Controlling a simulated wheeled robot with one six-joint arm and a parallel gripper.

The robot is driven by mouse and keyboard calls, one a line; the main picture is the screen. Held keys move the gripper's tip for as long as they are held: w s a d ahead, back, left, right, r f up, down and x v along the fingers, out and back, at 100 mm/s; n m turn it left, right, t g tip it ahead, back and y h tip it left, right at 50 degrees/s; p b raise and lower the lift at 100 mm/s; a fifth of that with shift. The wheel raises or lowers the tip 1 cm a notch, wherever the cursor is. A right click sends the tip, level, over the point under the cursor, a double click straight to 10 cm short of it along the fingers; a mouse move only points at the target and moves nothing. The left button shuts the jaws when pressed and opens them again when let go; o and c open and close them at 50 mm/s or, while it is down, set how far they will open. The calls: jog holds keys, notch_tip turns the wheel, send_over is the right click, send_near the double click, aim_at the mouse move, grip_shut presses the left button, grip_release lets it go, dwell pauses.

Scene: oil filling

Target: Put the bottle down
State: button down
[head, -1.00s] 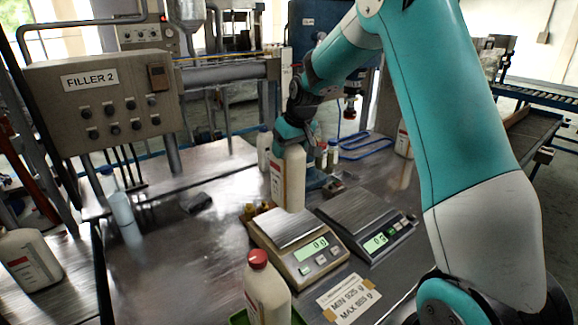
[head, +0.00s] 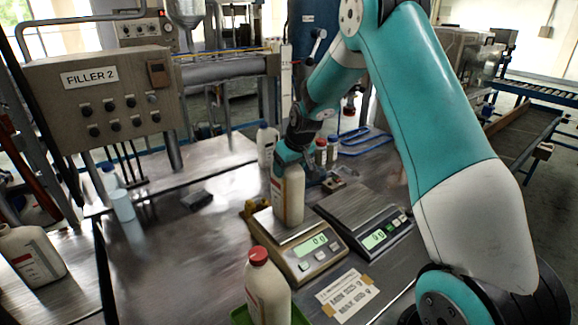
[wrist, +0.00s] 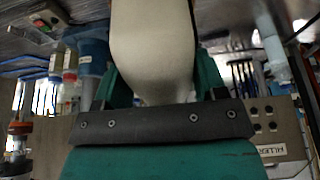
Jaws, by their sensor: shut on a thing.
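My gripper (head: 289,160) is shut on a white bottle (head: 290,198) near its top. The bottle is upright, with its base over the metal plate of the left scale (head: 304,262). I cannot tell whether the base touches the plate; the display looks to read zero. The wrist view shows the bottle's pale body (wrist: 152,45) between the two green fingers of my gripper (wrist: 155,88). The bottle's top is hidden by the gripper.
A second scale (head: 365,222) stands just to the right. A red-capped bottle (head: 267,290) stands in front on a green tray. A white bottle (head: 266,147) and small red-capped bottles (head: 327,150) are behind. A paper label (head: 346,295) lies in front of the scales.

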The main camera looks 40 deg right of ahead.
jog(key=shift+c, duration=0.8)
grip_release()
jog(key=b+v, duration=0.2)
jog(key=v, duration=1)
jog(key=s+a+r+n+g+y, duration=0.1)
jog(key=s+a, duration=0.4)
jog(key=a, duration=0.3)
jog(key=s+a+r+n+y, duration=0.1)
jog(key=s+a+r+n, duration=0.1)
jog(key=s+a, duration=0.45)
jog(key=s+a+n+g+y, duration=0.1)
jog(key=s+a, duration=0.5)
jog(key=s, duration=0.3)
jog(key=s+a+f+n+g+y, duration=0.1)
jog(key=s+a+n+g, duration=0.1)
jog(key=s+a, duration=0.4)
jog(key=s, duration=0.4)
jog(key=shift+s+f+n+g, duration=0.15)
jog(key=shift+f+n+g, duration=0.05)
jog(key=shift+n+g, duration=0.1)
jog(key=shift+a, duration=0.1)
